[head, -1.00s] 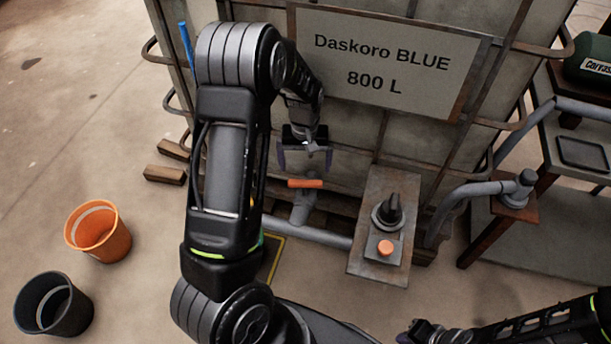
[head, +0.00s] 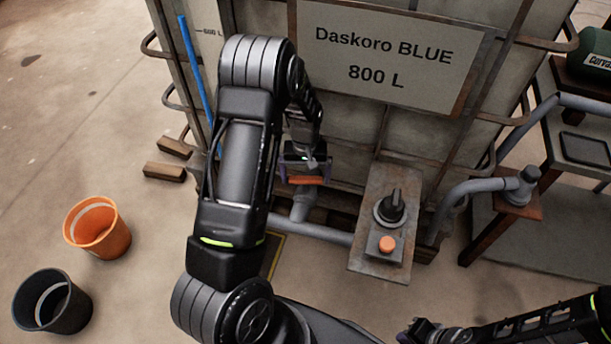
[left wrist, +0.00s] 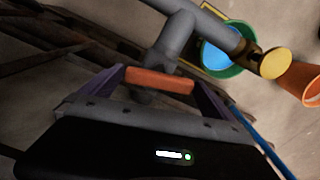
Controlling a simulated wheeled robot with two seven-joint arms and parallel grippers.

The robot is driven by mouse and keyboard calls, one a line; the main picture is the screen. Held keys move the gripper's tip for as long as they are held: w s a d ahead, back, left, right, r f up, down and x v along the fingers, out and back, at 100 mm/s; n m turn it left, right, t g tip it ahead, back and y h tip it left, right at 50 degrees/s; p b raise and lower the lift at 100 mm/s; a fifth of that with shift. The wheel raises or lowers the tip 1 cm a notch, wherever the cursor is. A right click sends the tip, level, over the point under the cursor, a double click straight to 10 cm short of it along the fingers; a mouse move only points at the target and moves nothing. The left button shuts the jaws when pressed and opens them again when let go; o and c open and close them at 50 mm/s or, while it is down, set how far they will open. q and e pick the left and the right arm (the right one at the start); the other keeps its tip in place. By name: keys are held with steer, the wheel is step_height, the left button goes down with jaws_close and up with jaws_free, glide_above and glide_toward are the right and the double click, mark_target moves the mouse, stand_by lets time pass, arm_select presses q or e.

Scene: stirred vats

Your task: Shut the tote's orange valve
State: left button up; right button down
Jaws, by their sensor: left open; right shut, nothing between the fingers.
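The tote (head: 460,45) is a large caged container with a sign reading "Daskoro BLUE 800 L". Its orange valve handle (head: 306,180) sits on a grey pipe low at the tote's front and lies crosswise in the head view. In the left wrist view the handle (left wrist: 160,80) lies between the two purple fingers. My left gripper (head: 304,178) is open around the handle's ends; I cannot tell whether the fingers touch it. My right gripper (head: 415,332) is shut and empty at the bottom edge of the head view, far from the valve.
A panel (head: 365,240) with a black knob (head: 391,207) and orange button (head: 387,245) stands right of the valve. Orange (head: 118,240) and black (head: 77,312) buckets stand at left. The left wrist view shows a green-rimmed bucket (left wrist: 243,67) with blue inside, near a yellow-capped pipe end (left wrist: 273,62).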

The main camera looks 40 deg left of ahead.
arm_select(q)
steer(key=shift+c, duration=0.6)
steer(key=c, duration=1)
steer(key=shift+m+b, duration=0.3)
steer(key=shift+m, duration=1.3)
steer(key=o, duration=1.1)
steer(key=shift+r, duration=0.15)
